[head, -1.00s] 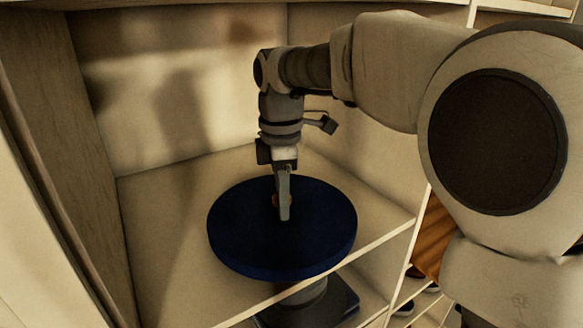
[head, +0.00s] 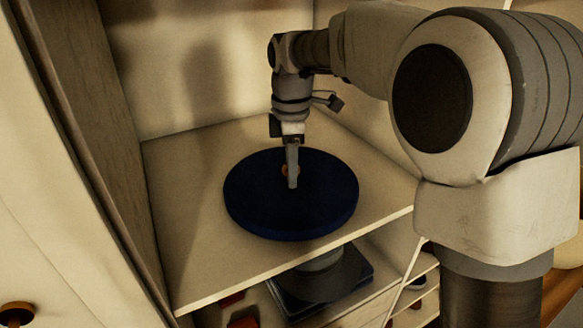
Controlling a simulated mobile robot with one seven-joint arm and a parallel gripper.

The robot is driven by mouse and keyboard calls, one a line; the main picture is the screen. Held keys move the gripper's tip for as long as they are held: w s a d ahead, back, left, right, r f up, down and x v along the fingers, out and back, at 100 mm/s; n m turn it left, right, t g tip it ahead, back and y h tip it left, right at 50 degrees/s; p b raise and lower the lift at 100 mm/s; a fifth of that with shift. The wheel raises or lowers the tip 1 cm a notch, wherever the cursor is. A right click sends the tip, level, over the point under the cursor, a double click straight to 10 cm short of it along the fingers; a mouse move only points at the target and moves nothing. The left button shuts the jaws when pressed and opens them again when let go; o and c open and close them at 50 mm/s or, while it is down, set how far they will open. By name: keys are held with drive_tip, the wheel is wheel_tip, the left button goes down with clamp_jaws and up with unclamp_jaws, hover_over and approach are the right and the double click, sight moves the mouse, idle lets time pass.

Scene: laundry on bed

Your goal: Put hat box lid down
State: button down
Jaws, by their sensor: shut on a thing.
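The hat box lid (head: 252,205) is a round, dark blue disc with a small orange-brown knob at its middle. It lies level, over or on a pale wooden shelf (head: 190,240) inside an open cabinet. I cannot tell for sure whether its underside touches the shelf. My gripper (head: 292,184) points straight down at the lid's middle and is shut on the knob, which is mostly hidden behind the fingers.
The cabinet's side wall (head: 115,170) stands close on the left and a back wall (head: 240,60) rises behind. Bare shelf shows left of and behind the lid. Lower shelves hold dark and red things (head: 243,318). A round knob (head: 16,312) is at bottom left.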

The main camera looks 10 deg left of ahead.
drive_tip(key=shift+f, duration=0.15)
drive_tip(key=shift+c, duration=2.2)
unclamp_jaws()
wheel_tip(320, 180, up, 8)
drive_tip(key=shift+p, duration=0.55)
